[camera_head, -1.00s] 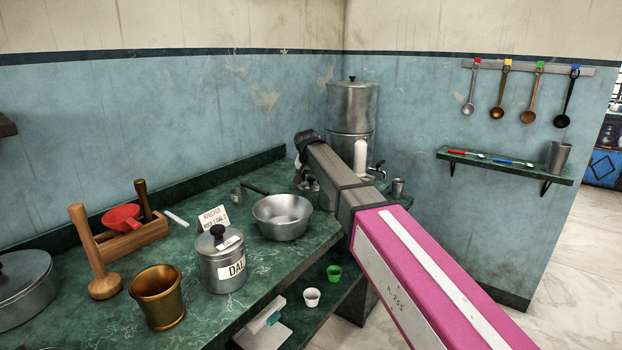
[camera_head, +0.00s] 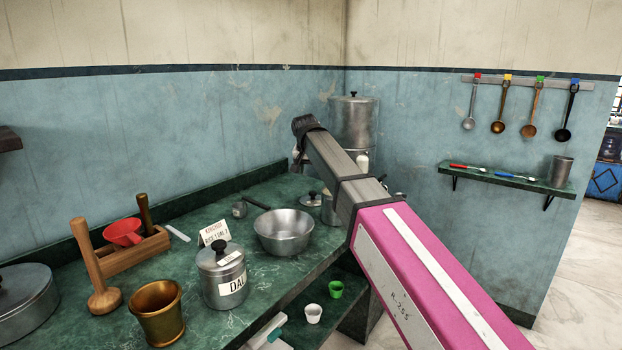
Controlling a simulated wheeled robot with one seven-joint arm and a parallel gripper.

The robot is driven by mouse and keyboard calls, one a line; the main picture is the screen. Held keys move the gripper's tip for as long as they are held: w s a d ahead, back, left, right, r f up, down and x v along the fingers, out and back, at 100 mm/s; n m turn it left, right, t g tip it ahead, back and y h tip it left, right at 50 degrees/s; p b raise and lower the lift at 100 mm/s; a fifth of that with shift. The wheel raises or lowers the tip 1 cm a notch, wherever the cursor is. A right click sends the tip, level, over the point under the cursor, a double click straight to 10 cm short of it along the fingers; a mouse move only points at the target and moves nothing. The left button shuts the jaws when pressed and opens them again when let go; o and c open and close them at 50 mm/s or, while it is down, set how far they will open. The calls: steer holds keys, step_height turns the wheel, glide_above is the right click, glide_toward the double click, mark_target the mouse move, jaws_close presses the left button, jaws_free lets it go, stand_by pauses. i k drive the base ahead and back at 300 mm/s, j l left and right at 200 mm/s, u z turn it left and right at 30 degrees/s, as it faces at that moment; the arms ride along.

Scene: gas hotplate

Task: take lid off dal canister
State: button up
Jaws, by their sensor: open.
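The dal canister (camera_head: 213,290) is a steel pot with a white "DAL" label, standing upright on the green counter. Its steel lid (camera_head: 207,259) with a black knob is on top, and a small white label lies on the lid. My arm reaches in from the lower right and ends in a dark joint to the right of and farther back than the canister. My gripper cannot be made out; it is hidden behind the arm or out of view. Nothing touches the canister or its lid.
Left of the canister stand a brass mortar (camera_head: 160,318), a wooden pestle (camera_head: 97,280) and a large lidded pot (camera_head: 22,300). A steel bowl (camera_head: 284,236) stands close on its right. A written card (camera_head: 214,233) is behind it. Green counter (camera_head: 205,328) shows bare in front.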

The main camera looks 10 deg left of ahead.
mark_target(220, 255)
steer(key=k+l, duration=0.8)
